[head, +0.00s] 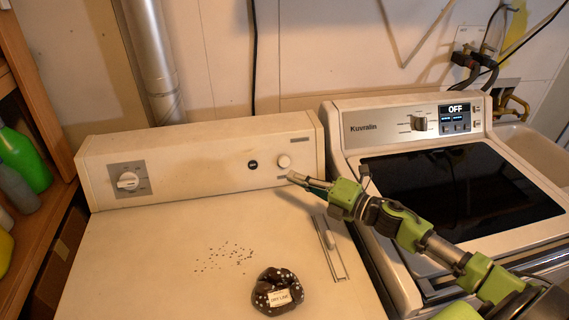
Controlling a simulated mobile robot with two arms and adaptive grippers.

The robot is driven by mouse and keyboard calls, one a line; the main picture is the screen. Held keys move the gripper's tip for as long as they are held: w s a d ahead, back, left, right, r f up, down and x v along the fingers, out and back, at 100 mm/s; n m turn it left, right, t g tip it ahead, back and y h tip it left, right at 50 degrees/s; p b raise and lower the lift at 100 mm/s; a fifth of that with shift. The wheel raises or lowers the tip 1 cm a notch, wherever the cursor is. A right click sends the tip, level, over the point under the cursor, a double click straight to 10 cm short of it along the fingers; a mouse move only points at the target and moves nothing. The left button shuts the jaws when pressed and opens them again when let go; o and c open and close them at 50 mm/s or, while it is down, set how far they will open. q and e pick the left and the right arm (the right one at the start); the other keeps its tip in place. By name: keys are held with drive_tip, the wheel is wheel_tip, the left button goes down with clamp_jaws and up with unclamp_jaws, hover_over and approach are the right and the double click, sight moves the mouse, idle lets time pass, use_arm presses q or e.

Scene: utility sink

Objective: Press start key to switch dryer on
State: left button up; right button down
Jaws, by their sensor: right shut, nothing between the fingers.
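The dryer (210,215) is the beige machine on the left, with a raised control panel at its back. The panel has a large dial (128,181) at left, a small black round button (253,164) and a pale round knob or key (284,161) at right. Which of these two is the start key I cannot read. My right gripper (293,177) is shut and empty, its tip just below and right of the pale knob, close to the panel; whether it touches the panel I cannot tell. My left gripper is not in view.
A washer (352,145) with a dark glass lid and a display (456,109) reading OFF stands at right. A dark dotted pouch-like object (278,292) and scattered dark specks (225,257) lie on the dryer top. A shelf (38,92) with bottles stands at left.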

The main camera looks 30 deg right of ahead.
sight(284, 162)
drive_tip(key=w+f+b, duration=0.1)
drive_tip(key=w, duration=0.1)
drive_tip(key=w+d+f+b, duration=0.1)
drive_tip(key=w+b, duration=0.1)
drive_tip(key=w, duration=0.1)
drive_tip(key=w+d+f+b, duration=0.1)
drive_tip(key=w+b, duration=0.1)
drive_tip(key=shift+w+f, duration=0.1)
drive_tip(key=shift+w, duration=0.35)
idle(0.7)
drive_tip(key=shift+w, duration=0.1)
idle(0.4)
drive_tip(key=shift+w+d+f+b, duration=0.1)
drive_tip(key=shift+w+b, duration=0.2)
drive_tip(key=shift+b, duration=0.05)
